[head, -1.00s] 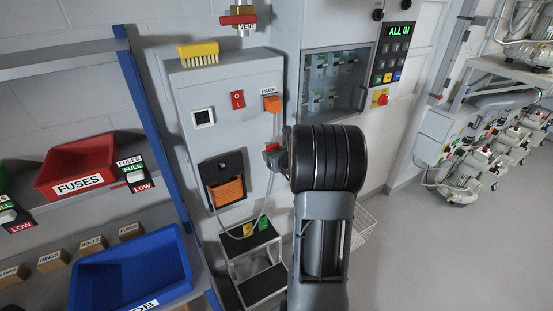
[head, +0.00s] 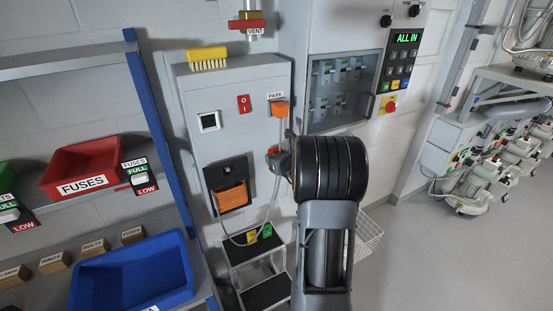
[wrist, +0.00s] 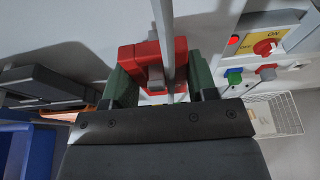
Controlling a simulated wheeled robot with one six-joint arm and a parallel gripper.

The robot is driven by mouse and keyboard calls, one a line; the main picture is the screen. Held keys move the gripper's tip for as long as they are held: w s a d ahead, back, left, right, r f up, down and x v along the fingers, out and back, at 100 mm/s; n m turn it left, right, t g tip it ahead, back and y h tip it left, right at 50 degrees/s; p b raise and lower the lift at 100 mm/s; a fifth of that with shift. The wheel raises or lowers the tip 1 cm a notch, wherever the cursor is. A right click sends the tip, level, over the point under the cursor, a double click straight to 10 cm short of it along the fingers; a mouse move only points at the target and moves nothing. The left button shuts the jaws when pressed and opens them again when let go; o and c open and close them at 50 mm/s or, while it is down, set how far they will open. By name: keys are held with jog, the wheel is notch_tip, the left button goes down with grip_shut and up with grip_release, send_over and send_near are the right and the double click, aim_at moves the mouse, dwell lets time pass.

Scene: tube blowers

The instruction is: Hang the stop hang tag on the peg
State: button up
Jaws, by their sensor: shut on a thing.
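My gripper (wrist: 160,72) is shut on a red block-like piece (wrist: 153,58) with a grey part on its face, held between green fingers in the wrist view. A grey rod or cable (wrist: 164,30) runs across it. I see no lettering on the red piece and cannot tell whether it is the stop hang tag. In the head view, a bit of red (head: 273,151) shows at the left of my black wrist, against the grey cabinet (head: 245,80). My wrist hides the fingers there. I cannot make out a peg.
On the cabinet are an orange plug (head: 279,109) under PARK, a red switch (head: 243,104) and a hanging cable (head: 268,205). A yellow brush (head: 207,58) lies on top. A step stool (head: 260,267) stands below. A wire basket (head: 369,235) is at right. Floor is free further right.

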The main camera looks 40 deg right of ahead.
dwell(0.4)
jog(key=o, duration=1)
